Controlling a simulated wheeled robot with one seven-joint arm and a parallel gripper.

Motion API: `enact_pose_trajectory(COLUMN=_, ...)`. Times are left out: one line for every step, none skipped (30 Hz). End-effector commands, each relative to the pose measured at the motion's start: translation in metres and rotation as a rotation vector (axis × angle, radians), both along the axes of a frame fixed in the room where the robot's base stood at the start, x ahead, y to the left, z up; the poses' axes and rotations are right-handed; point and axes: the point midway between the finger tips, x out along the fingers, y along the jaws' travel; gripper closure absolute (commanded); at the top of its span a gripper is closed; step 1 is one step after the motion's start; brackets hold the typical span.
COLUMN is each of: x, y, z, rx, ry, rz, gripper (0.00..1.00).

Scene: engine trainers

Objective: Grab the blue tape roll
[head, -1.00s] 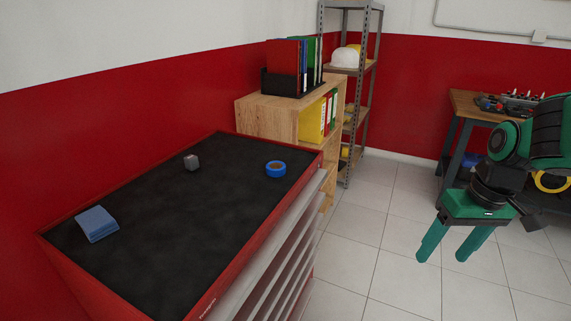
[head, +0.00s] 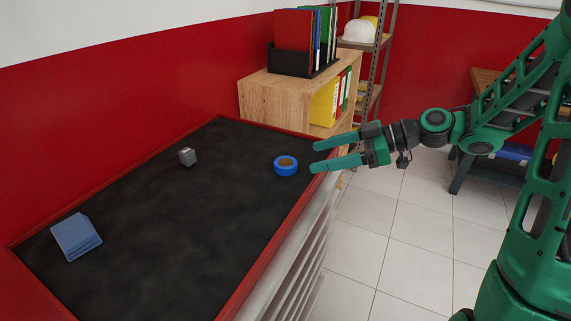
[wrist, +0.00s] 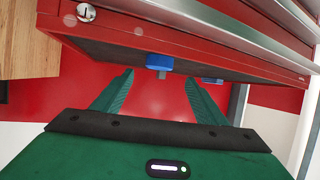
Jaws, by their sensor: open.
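The blue tape roll (head: 285,166) lies flat on the black top of the red tool cabinet, near its right edge, in the head view. My gripper (head: 314,157) is open and empty, its fingers pointing left at the roll from just beyond the cabinet's right edge. The fingertips are close to the roll but appear apart from it. In the wrist view, the open fingers (wrist: 158,88) point toward the cabinet edge, and a blue piece (wrist: 159,63), likely the roll, shows between them, partly hidden by the rim.
The black cabinet top (head: 185,225) has a raised red rim. A grey block (head: 187,157) and a blue folded cloth-like stack (head: 76,237) also lie there. A wooden shelf (head: 270,95) with binders stands behind. The middle of the top is clear.

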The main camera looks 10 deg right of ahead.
Motion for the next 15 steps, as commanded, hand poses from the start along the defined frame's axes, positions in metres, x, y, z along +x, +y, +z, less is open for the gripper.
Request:
enact_pose_trajectory(x=0.001, y=0.005, z=-0.004, rx=0.000, ry=0.002, rz=-0.001, gripper=0.34)
enact_pose_trajectory(x=0.003, y=0.008, z=-0.005, rx=-0.001, ry=0.002, rz=-0.003, gripper=0.34)
enact_pose_trajectory(x=0.004, y=0.012, z=-0.007, rx=0.000, ry=0.002, rz=-0.005, gripper=0.34)
enact_pose_trajectory(x=0.006, y=0.015, z=-0.009, rx=-0.001, ry=0.002, rz=-0.006, gripper=0.34)
enact_pose_trajectory(x=0.007, y=0.017, z=-0.011, rx=-0.002, ry=0.003, rz=-0.008, gripper=0.34)
enact_pose_trajectory(x=0.009, y=0.020, z=-0.012, rx=-0.002, ry=0.003, rz=-0.011, gripper=0.34)
enact_pose_trajectory(x=0.009, y=0.022, z=-0.013, rx=-0.002, ry=0.003, rz=-0.011, gripper=0.34)
enact_pose_trajectory(x=0.010, y=0.023, z=-0.014, rx=-0.002, ry=0.003, rz=-0.012, gripper=0.34)
enact_pose_trajectory(x=0.010, y=0.025, z=-0.015, rx=-0.002, ry=0.003, rz=-0.013, gripper=0.34)
enact_pose_trajectory(x=0.011, y=0.026, z=-0.016, rx=-0.002, ry=0.003, rz=-0.014, gripper=0.34)
enact_pose_trajectory(x=0.011, y=0.027, z=-0.016, rx=-0.003, ry=0.003, rz=-0.015, gripper=0.34)
enact_pose_trajectory(x=0.012, y=0.029, z=-0.017, rx=-0.003, ry=0.003, rz=-0.015, gripper=0.34)
enact_pose_trajectory(x=0.012, y=0.031, z=-0.017, rx=-0.003, ry=0.003, rz=-0.014, gripper=0.34)
enact_pose_trajectory(x=0.013, y=0.033, z=-0.018, rx=-0.003, ry=0.004, rz=-0.014, gripper=0.34)
enact_pose_trajectory(x=0.014, y=0.038, z=-0.019, rx=-0.003, ry=0.003, rz=-0.013, gripper=0.34)
